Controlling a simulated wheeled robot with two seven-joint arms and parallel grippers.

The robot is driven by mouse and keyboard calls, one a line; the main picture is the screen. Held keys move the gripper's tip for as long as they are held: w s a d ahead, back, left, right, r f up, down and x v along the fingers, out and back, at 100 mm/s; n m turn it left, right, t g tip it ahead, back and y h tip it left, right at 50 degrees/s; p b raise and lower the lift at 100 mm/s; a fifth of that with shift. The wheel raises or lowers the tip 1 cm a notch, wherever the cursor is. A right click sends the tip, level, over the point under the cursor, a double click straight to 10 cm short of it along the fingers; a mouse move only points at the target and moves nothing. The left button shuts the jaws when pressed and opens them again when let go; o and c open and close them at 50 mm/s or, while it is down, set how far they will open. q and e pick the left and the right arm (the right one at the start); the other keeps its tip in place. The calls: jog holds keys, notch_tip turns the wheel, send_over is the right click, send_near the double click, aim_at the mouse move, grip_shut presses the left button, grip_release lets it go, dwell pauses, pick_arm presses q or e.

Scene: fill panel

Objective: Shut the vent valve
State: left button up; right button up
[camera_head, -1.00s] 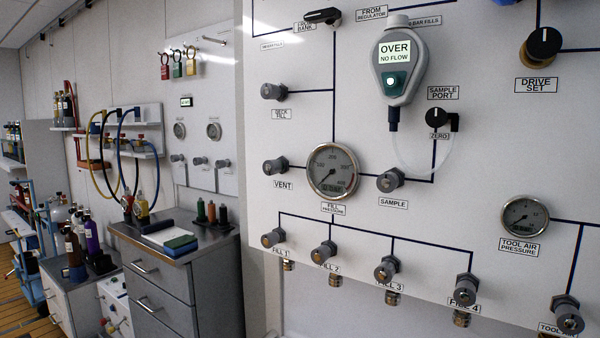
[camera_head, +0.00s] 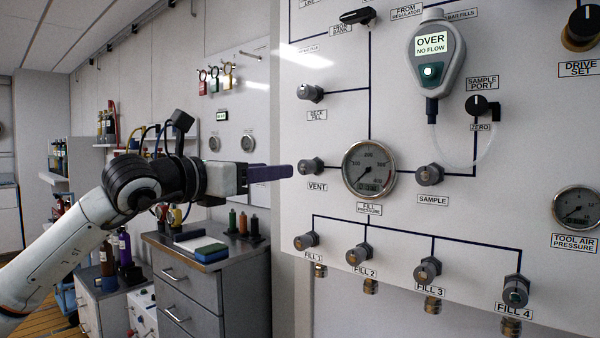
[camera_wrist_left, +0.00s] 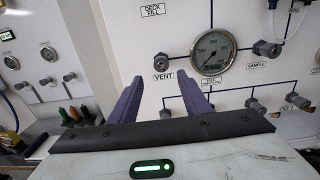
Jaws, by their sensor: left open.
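The vent valve (camera_head: 311,166) is a grey knob on the white panel, above the label VENT and left of the fill pressure gauge (camera_head: 369,168). My left gripper (camera_head: 270,173) has purple fingers and points right at the panel, just left of the vent valve in the head view. In the left wrist view its two fingers (camera_wrist_left: 157,100) stand apart with nothing between them. I cannot tell whether they touch the panel. My right gripper is not in view.
Near the vent valve are the deck fill valve (camera_head: 310,93) above, the sample valve (camera_head: 429,174) to the right and the fill 1 valve (camera_head: 306,240) below.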

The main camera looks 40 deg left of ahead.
aim_at(303, 168)
pick_arm(q)
jog(key=w+p, duration=0.1)
jog(key=w, duration=0.1)
jog(key=w+p, duration=0.1)
jog(key=w, duration=0.2)
jog(key=w+d+p, duration=0.1)
jog(key=w, duration=0.2)
jog(key=shift+w+r+p, duration=0.1)
jog(key=shift+w+p, duration=0.15)
jog(key=shift+p, duration=0.05)
jog(key=shift+w, duration=0.55)
jog(key=shift+f, duration=0.2)
jog(key=c, duration=1)
